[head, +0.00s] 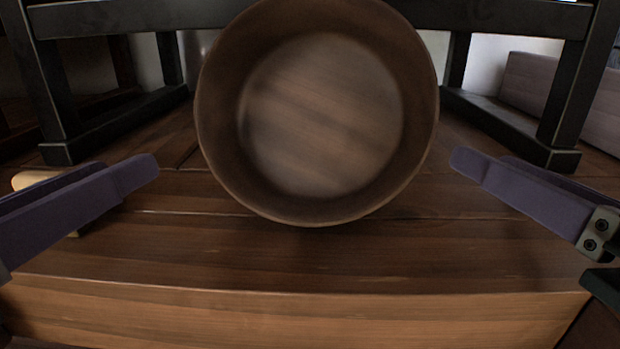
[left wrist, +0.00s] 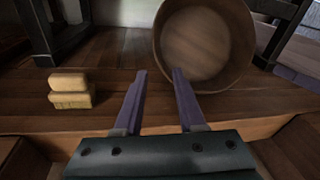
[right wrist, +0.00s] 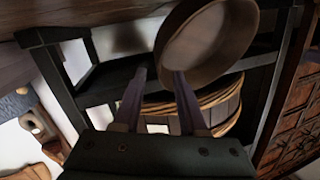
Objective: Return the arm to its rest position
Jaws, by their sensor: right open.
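My left gripper (head: 130,168) is at the left of the head view. Its two purple fingers stand apart with nothing between them, as its wrist view (left wrist: 158,73) shows. My right gripper (head: 480,160) is at the right of the head view. Its fingers also stand apart and empty in its wrist view (right wrist: 157,73). A round wooden tub (head: 320,205) is between the grippers, its mouth facing the head camera and its inside empty. It also shows in the left wrist view (left wrist: 235,40) and the right wrist view (right wrist: 235,40). I cannot tell what supports it.
A brown plank surface (head: 250,260) with a front edge lies below. A black wooden frame (head: 560,120) stands behind, with legs at both sides. Pale yellow stacked blocks (left wrist: 72,90) lie at the left. A banded wooden vessel (right wrist: 225,112) shows behind the tub.

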